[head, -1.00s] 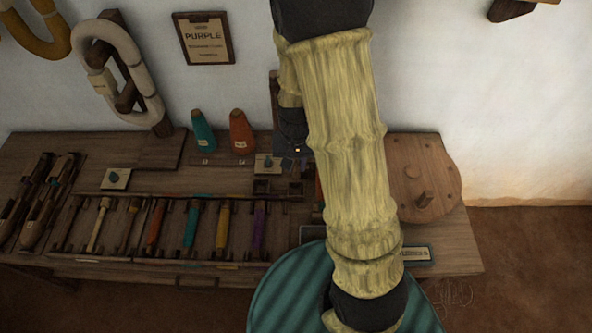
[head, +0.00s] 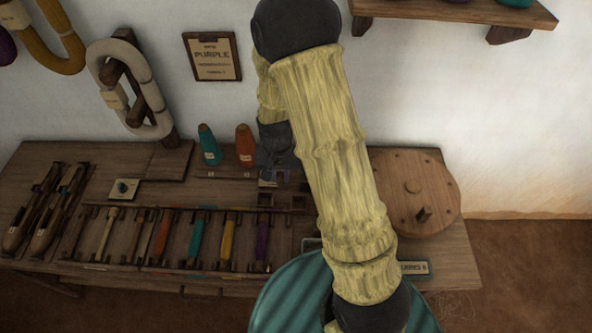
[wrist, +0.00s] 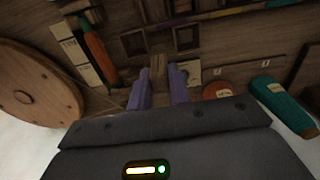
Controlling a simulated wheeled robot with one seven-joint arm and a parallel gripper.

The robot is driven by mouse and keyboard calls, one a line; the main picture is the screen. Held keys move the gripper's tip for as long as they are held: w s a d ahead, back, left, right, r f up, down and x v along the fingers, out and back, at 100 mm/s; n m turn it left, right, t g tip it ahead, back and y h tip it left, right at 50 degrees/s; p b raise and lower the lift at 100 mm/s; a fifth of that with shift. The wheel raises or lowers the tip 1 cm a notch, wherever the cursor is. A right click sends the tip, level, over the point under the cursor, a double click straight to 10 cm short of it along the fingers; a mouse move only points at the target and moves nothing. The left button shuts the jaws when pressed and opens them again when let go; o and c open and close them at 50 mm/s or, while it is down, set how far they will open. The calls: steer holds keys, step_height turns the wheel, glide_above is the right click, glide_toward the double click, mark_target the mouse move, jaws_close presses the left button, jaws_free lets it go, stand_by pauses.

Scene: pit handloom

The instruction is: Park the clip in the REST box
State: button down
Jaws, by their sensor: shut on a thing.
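In the wrist view my gripper (wrist: 160,80) has its two purple-grey fingers close together. A small brown piece, seemingly the clip (wrist: 158,66), shows between the fingertips; most of it is hidden. Two small square open boxes lie just beyond the fingertips, a left box (wrist: 133,42) and a right box (wrist: 186,38). I cannot read which is the REST box. In the head view these boxes (head: 265,200) are small and dark, below my gripper, partly hidden by my arm.
A pale card (wrist: 191,72) lies beside the fingers. An orange cone (head: 245,146) and a teal cone (head: 209,146) stand close by at the left. A rack of coloured shuttles or bobbins (head: 195,238) lies in front. A round wooden disc (head: 412,190) is at the right.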

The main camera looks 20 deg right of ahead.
steer(key=a, duration=0.1)
steer(key=w+a+p, duration=0.1)
steer(key=a, duration=0.3)
steer(key=shift+w+f+p, duration=0.3)
steer(key=shift+f+p, duration=0.05)
steer(key=shift+p, duration=0.05)
steer(key=shift+f+b, duration=3.15)
steer(key=shift+f, duration=1.15)
steer(key=c, duration=0.9)
jaws_free()
steer(key=shift+r, duration=0.1)
step_height(320, 180, up, 8)
steer(key=p, duration=0.6)
steer(key=shift+p, duration=0.3)
